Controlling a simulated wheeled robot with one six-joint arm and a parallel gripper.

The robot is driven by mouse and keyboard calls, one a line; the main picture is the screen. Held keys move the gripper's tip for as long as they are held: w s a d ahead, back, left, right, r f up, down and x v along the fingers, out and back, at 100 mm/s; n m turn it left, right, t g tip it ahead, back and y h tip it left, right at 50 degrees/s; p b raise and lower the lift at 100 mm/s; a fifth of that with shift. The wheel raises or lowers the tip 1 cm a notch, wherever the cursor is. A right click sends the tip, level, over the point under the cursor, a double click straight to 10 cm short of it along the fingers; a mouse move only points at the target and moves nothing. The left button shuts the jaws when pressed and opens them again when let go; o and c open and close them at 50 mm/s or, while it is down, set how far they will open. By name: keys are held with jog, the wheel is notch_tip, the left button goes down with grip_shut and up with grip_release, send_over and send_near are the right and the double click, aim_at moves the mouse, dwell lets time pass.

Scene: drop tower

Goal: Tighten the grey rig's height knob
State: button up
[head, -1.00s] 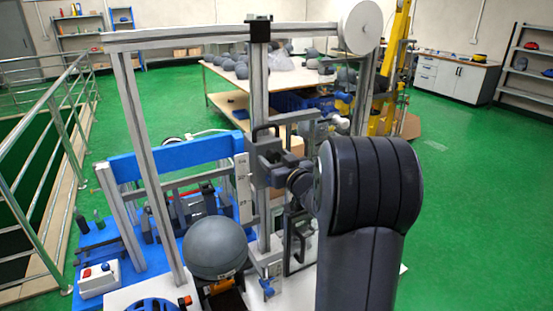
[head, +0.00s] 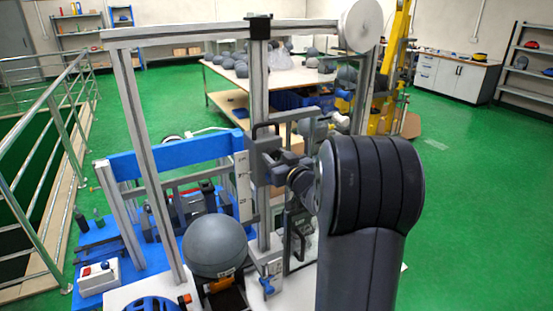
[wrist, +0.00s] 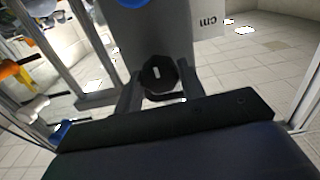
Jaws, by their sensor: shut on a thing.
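The height knob (wrist: 160,74) is a dark, many-sided knob with a white mark on its face, in the middle of the wrist view. It sits on a grey part with a "cm" marking. My gripper (wrist: 159,84) has one finger on each side of the knob and is shut on it. In the head view, the grey rig (head: 259,90) is a tall metal frame with a central post. My dark arm reaches to this post from the right. The knob cannot be made out in the head view, where my wrist and the rig's parts crowd together.
A grey ball-shaped headform (head: 214,246) stands low at the rig's front. A blue beam (head: 170,155) and a blue base (head: 95,240) lie to the left. A railing (head: 45,150) runs along the far left. Green floor is clear to the right.

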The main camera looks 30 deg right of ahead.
jog(key=n+b, duration=0.1)
jog(key=b, duration=0.1)
jog(key=n+b, duration=0.1)
jog(key=n, duration=0.1)
jog(key=shift+f+n+b, duration=0.2)
jog(key=shift+n+b, duration=0.1)
jog(key=shift+b, duration=0.05)
jog(key=n+b, duration=0.4)
jog(key=n, duration=0.1)
jog(key=n+b, duration=0.3)
jog(key=n, duration=0.2)
jog(key=shift+r, duration=0.1)
jog(key=shift+r+n+b, duration=0.15)
jog(key=shift+n+b, duration=0.95)
jog(key=shift+n, duration=0.8)
jog(key=o, duration=1)
